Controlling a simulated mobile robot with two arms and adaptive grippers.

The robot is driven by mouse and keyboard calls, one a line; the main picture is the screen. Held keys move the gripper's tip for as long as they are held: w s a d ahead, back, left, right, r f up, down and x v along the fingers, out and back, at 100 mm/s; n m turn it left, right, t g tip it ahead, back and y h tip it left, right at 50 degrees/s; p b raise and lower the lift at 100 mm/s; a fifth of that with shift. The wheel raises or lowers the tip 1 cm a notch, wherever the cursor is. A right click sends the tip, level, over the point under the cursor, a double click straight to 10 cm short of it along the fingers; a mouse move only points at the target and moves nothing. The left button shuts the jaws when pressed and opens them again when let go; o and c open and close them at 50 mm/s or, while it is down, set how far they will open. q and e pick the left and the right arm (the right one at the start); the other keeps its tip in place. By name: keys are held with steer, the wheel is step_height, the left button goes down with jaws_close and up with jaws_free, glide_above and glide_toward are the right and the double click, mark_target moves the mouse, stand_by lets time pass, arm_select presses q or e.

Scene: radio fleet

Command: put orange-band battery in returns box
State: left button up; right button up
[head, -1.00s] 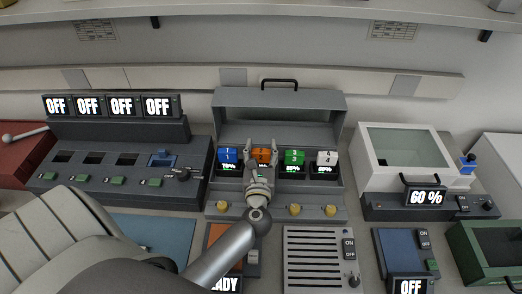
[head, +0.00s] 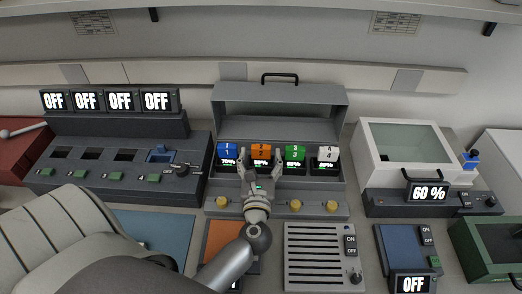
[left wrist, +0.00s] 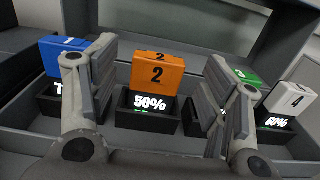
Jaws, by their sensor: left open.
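The orange-band battery (head: 261,150), marked 2, stands upright in the second slot of the open grey case (head: 281,99). It also shows in the left wrist view (left wrist: 158,73), above a display reading 50%. My left gripper (head: 262,161) is open, with its fingers spread to either side of the battery in the picture and a gap on each side. My right gripper is not in view. No box is labelled as returns; a red box (head: 22,153) is at the left edge and a green box (head: 487,245) at the lower right.
A blue battery (head: 227,153) stands left of the orange one; a green (head: 295,154) and a white one (head: 327,157) stand right. A slotted unit (head: 110,165) with OFF displays is at left. A clear-lidded white box (head: 404,150) reads 60%.

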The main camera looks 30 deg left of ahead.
arm_select(q)
steer(key=b+v, duration=0.1)
steer(key=v, duration=0.6)
steer(key=shift+b, duration=0.4)
steer(key=shift+s, duration=0.1)
